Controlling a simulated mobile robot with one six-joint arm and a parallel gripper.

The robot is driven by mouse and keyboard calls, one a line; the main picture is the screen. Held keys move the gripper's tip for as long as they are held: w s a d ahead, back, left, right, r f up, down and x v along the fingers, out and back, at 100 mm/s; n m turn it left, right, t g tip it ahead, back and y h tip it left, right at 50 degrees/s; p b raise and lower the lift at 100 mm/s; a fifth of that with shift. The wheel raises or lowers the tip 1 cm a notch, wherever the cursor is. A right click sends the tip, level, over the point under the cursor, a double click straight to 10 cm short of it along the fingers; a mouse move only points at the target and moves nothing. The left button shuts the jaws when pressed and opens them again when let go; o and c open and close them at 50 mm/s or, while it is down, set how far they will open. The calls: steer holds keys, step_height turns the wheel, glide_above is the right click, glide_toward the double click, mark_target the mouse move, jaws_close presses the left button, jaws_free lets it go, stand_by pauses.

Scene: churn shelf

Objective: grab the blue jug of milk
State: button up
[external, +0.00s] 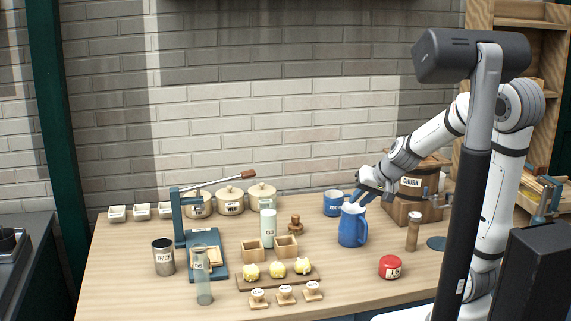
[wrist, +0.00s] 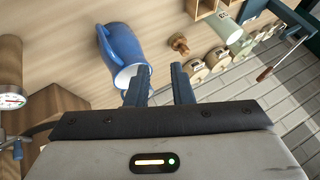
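The blue jug (external: 352,230) stands upright on the wooden table, right of centre, with a white inside showing at its top. In the wrist view the jug (wrist: 123,44) shows its handle and its pale open mouth close to the left finger. My gripper (external: 359,196) is just above the jug's rim in the external view. In the wrist view my gripper (wrist: 159,80) has its two fingers apart with nothing held between them. The left finger overlaps the jug's mouth in that view; I cannot tell whether it touches.
A blue mug (external: 332,203) stands just behind the jug. A wooden churn (external: 412,207) is to its right, with a brown-topped shaker (external: 413,232) and a red round timer (external: 390,267) nearby. A pale cylinder (external: 268,228) and a blue press (external: 180,220) stand left.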

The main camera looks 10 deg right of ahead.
steer(key=w+a+m+t+h+p, duration=0.1)
steer(key=w+a+m+p, duration=0.15)
steer(key=w, duration=0.25)
steer(key=m+g+h+p, duration=0.2)
steer(key=m+h+p, duration=0.1)
steer(key=m+h, duration=0.4)
glide_toward(365, 239)
step_height(365, 239, down, 2)
steer(key=w+n+h, duration=0.1)
steer(key=w+n, duration=0.1)
steer(key=w, duration=0.1)
steer(key=f+m+h+b, duration=0.1)
steer(key=b, duration=0.1)
steer(key=f+m+h+b, duration=0.1)
steer(key=f+h, duration=0.1)
steer(key=f+m+h+b, duration=0.1)
steer(key=b, duration=0.1)
steer(key=shift+d+f+h+b, duration=0.15)
steer(key=shift+d+h+b, duration=0.15)
steer(key=shift+d+h, duration=0.1)
steer(key=shift+w+f+h+b, duration=0.15)
steer(key=shift+w+h+b, duration=0.05)
steer(key=shift+h+b, duration=0.35)
steer(key=shift+w+m+h+b, duration=0.15)
steer(key=shift+m+h+b, duration=0.5)
steer(key=shift+h+b, duration=0.1)
steer(key=shift+r+x, duration=0.2)
steer(key=shift+x, duration=2.25)
steer(key=shift+d, duration=0.1)
